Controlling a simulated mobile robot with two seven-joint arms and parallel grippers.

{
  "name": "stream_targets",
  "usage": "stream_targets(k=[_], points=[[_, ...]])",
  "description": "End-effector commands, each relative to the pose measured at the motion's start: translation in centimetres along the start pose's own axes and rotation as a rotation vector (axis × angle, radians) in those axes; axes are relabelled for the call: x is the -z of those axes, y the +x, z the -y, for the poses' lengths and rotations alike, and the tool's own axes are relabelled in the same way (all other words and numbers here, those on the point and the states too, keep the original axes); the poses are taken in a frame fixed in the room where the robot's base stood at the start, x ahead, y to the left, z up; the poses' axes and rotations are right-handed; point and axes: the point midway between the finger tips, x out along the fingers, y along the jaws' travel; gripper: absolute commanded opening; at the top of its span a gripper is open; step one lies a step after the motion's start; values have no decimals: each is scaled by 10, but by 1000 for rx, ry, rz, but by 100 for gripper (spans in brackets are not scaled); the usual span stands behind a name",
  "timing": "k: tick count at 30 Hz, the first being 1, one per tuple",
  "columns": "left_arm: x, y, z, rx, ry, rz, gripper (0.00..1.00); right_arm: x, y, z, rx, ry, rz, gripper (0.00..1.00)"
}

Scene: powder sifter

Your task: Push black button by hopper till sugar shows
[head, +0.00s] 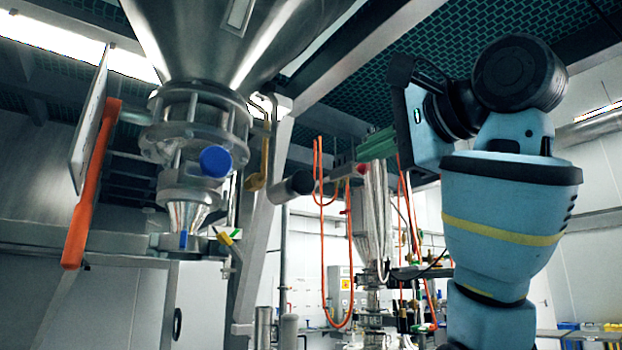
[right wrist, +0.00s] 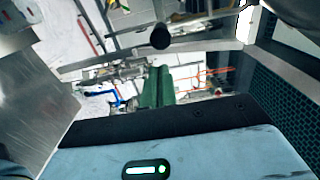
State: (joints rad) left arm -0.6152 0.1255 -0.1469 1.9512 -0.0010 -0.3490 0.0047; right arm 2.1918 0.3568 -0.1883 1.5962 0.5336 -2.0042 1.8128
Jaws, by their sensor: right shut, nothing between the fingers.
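The steel hopper (head: 235,45) hangs at the upper left of the head view, with a flanged clear section and a narrow outlet below it. A dark round knob (head: 293,185), which looks like the black button, sticks out right of the hopper's outlet. It also shows as a black disc in the right wrist view (right wrist: 160,36). My right gripper (head: 362,152) is shut and empty, with green fingers pointing left toward the knob. In the right wrist view its fingertips (right wrist: 157,70) are below the knob, with a visible gap. No sugar is visible. My left gripper is out of view.
A blue cap (head: 215,161) sits on the hopper's neck. An orange bar (head: 90,185) beside a grey panel hangs at the left. A steel post (head: 255,210) stands between hopper and knob. Orange hoses (head: 322,240) and other machinery are behind.

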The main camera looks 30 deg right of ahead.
Motion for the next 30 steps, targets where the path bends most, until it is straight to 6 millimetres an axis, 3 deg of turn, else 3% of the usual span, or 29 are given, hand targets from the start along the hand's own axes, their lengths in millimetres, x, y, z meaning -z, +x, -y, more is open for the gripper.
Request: stream_targets(k=[13, 30], points=[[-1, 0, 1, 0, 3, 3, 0, -1, 4, 0, 0, 1, 2, 0], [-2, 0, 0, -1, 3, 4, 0, -2, 48, 1, 2, 2, 7, 0]])
